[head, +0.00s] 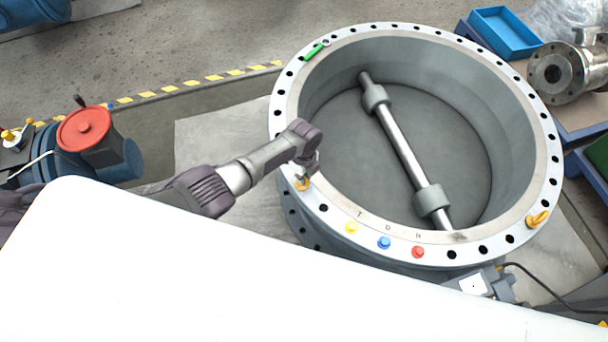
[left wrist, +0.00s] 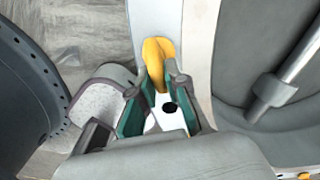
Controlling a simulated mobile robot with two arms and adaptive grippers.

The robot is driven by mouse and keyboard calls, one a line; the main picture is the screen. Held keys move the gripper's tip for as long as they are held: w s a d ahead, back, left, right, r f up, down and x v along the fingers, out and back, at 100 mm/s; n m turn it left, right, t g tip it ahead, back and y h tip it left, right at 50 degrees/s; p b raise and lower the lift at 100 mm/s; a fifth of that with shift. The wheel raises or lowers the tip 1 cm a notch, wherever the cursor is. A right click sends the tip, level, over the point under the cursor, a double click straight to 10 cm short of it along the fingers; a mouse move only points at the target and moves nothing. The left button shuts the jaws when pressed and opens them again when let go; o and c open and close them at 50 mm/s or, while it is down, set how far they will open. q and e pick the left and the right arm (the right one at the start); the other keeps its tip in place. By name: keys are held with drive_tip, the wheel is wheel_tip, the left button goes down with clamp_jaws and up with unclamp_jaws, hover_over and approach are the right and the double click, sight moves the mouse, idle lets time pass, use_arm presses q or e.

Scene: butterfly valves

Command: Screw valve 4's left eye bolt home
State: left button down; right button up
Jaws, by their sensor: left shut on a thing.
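Valve 4 is the big grey butterfly valve with a pale bolt-hole flange (head: 279,123) and a shaft across its bore. Its left eye bolt (head: 303,185) is yellow and stands on the flange's left side. My left gripper (head: 306,170) is over it, shut on it. In the left wrist view the yellow eye bolt (left wrist: 158,50) shows at the tips of the green-padded fingers (left wrist: 156,84). The bolt's threaded part is hidden, so I cannot tell its gap to the flange. Another yellow eye bolt (head: 538,218) is on the flange's right side. My right gripper is out of view.
Yellow (head: 351,228), blue (head: 384,243) and red (head: 418,252) plugs sit on the near flange. A green tool (head: 315,50) lies on its far left. A blue tray (head: 503,33) and a metal fitting (head: 562,72) stand at the right. A red-topped device (head: 84,128) is at the left.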

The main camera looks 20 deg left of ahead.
use_arm(q)
drive_tip(key=shift+m, duration=0.9)
drive_tip(key=shift+a, duration=0.1)
drive_tip(key=c, duration=1.2)
unclamp_jaws()
wheel_tip(320, 180, up, 12)
drive_tip(key=shift+s, duration=0.1)
